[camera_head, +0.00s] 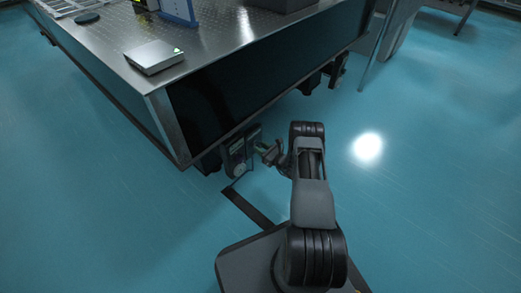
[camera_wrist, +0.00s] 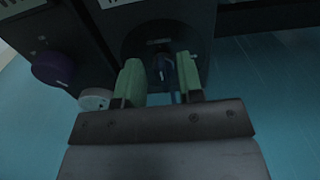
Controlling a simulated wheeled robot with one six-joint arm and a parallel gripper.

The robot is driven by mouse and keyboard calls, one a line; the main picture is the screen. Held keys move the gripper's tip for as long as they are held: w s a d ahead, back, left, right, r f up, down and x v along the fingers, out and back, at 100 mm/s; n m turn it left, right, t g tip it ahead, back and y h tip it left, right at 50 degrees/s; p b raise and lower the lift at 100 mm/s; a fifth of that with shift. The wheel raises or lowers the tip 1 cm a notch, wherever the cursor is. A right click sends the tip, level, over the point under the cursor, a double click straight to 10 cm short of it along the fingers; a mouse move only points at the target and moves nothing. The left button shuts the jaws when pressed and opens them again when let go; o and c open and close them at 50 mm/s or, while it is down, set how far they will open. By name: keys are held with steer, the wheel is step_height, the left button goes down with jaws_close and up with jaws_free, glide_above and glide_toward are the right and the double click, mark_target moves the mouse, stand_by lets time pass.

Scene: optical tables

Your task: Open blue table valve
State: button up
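In the wrist view, a small dark blue valve handle (camera_wrist: 165,70) sits in a round dark recess on the front of a dark box (camera_wrist: 203,45) under the table. My gripper (camera_wrist: 159,66) has its two green fingers apart, one on each side of the handle. A gap shows on the left; on the right the finger is very close, and I cannot tell if it touches. In the head view, my gripper (camera_head: 262,150) is at the box (camera_head: 237,158) below the table corner; the handle is too small to make out there.
A purple knob (camera_wrist: 54,68) and a pale round part (camera_wrist: 95,99) are left of my gripper in the wrist view. The metal optical table (camera_head: 215,50) overhangs the box and carries a silver device (camera_head: 154,57). Blue floor is open to the right.

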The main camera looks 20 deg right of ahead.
steer(key=shift+w+a, duration=0.15)
steer(key=shift+w, duration=0.15)
jaws_close()
stand_by(0.3)
